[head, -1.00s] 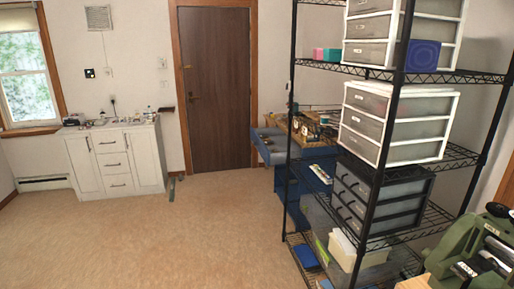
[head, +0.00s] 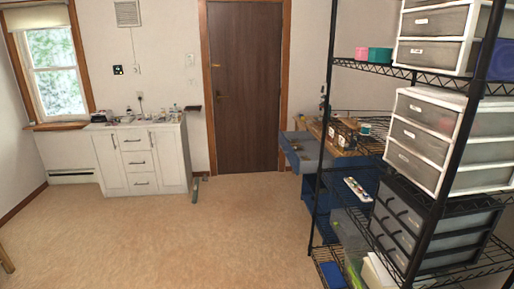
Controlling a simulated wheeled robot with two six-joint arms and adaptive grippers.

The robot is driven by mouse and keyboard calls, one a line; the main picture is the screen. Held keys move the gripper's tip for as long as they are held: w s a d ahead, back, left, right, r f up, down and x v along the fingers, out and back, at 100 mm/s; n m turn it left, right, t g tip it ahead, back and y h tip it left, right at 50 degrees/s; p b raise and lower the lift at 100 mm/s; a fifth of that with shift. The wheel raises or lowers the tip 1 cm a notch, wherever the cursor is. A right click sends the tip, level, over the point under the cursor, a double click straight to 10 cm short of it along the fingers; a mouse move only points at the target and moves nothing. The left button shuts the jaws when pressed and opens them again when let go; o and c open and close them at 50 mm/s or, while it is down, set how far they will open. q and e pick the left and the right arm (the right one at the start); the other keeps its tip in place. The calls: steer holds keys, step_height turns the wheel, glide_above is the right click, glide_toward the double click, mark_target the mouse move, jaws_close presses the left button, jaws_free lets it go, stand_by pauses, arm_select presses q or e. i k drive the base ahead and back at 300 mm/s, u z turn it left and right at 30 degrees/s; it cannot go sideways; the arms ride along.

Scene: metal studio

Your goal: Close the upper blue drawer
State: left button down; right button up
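The upper blue drawer (head: 294,144) juts out to the left from a blue cabinet with a wooden top, behind the black wire shelving in the head view. It is pulled open, and its inside shows from above. The blue cabinet (head: 318,212) is partly hidden by the shelf post. Neither of my grippers shows in the head view.
The black wire shelving (head: 326,130) stands close on the right with plastic drawer units (head: 425,135) on it. A white cabinet (head: 140,160) stands by the far left wall, next to a closed brown door (head: 244,90). The tan floor (head: 200,240) in the middle is clear.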

mark_target(313, 146)
steer(key=u, duration=0.25)
steer(key=i, duration=2.15)
steer(key=z, duration=0.7)
steer(key=i, duration=1.45)
steer(key=z, duration=0.8)
